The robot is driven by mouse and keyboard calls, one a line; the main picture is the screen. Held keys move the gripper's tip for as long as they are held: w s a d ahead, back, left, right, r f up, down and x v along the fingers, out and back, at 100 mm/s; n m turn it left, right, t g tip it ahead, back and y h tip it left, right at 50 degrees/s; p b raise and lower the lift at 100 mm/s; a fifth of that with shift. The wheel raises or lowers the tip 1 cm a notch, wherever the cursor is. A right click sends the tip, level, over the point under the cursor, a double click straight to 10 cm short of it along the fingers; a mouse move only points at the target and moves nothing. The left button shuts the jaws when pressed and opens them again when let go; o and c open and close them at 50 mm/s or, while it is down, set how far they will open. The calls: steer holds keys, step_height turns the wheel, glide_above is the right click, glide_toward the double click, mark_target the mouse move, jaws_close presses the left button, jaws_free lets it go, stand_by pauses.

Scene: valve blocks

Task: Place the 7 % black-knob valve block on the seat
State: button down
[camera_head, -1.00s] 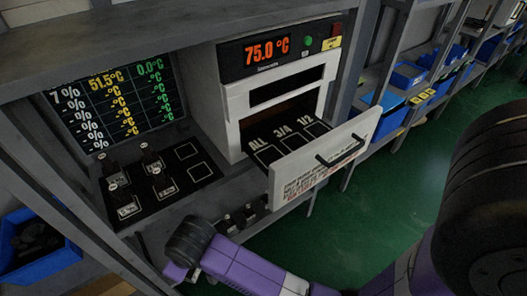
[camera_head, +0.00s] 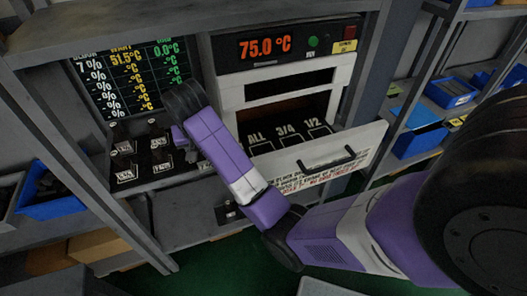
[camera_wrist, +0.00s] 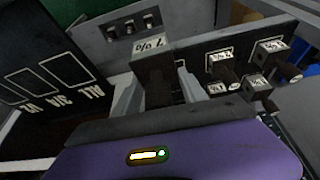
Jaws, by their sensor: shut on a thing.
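In the wrist view, my gripper (camera_wrist: 157,88) is shut on a dark valve block (camera_wrist: 153,72) with a white "7 %" label (camera_wrist: 157,44). Its knob is not clearly visible. In the head view, my gripper (camera_head: 179,137) is near the right side of the black board, largely hidden by my wrist; the held block cannot be made out there. Several labelled blocks stand on the black board (camera_head: 150,183), among them one at the left (camera_head: 124,148); others show in the wrist view (camera_wrist: 256,85). I cannot tell which outlined spot is the seat.
The oven (camera_head: 285,85) reads 75.0 °C. Its drawer (camera_head: 335,160) is pulled out, with empty-looking outlines marked ALL, 3/4 and 1/2. A readings screen (camera_head: 130,75) stands behind the board. Blocks with small knobs (camera_wrist: 130,25) sit on a lower surface. A blue bin (camera_head: 50,205) is at the left.

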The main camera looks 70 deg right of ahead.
steer(key=shift+m, duration=0.4)
steer(key=shift+s+d+f+p, duration=0.4)
steer(key=shift+s+d+p, duration=0.6)
steer(key=shift+s+d, duration=1.25)
steer(key=shift+s+d+f+p, duration=0.45)
steer(key=shift+s+d+p, duration=0.55)
steer(key=shift+s+d, duration=1.25)
steer(key=shift+s+d+f+p, duration=0.4)
steer(key=shift+s+d+p, duration=0.6)
steer(key=shift+s+d, duration=1.25)
steer(key=shift+s+a+f, duration=0.15)
steer(key=shift+s+a, duration=0.1)
steer(key=c, duration=0.6)
jaws_free()
